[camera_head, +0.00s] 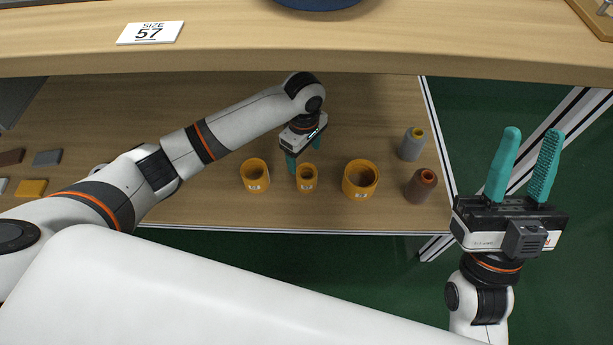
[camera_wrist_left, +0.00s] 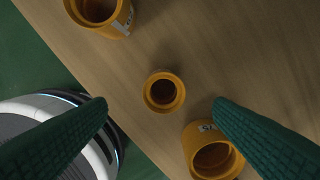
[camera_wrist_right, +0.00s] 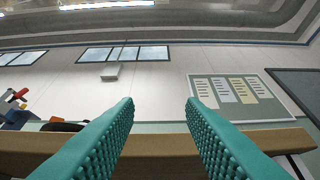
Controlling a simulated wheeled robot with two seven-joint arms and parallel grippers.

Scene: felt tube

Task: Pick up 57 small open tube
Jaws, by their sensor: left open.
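The small open tube (camera_head: 307,178) is a short orange-yellow ring, upright on the lower wooden shelf between two larger orange tubes. It also shows in the left wrist view (camera_wrist_left: 164,92), its open top facing the camera. My left gripper (camera_head: 303,152) is open and empty, pointing down just behind and above it; the left wrist view shows the tube between the two spread fingers, apart from both. My right gripper (camera_head: 533,133) is open and empty, off to the right of the shelf, fingers pointing up. A "SIZE 57" card (camera_head: 150,33) lies on the upper board.
A wider orange tube (camera_head: 360,181) stands right of the small one and another orange tube (camera_head: 255,177) left. A grey spool (camera_head: 411,144) and a brown spool (camera_head: 421,186) stand further right. The upper board (camera_head: 400,52) overhangs the back.

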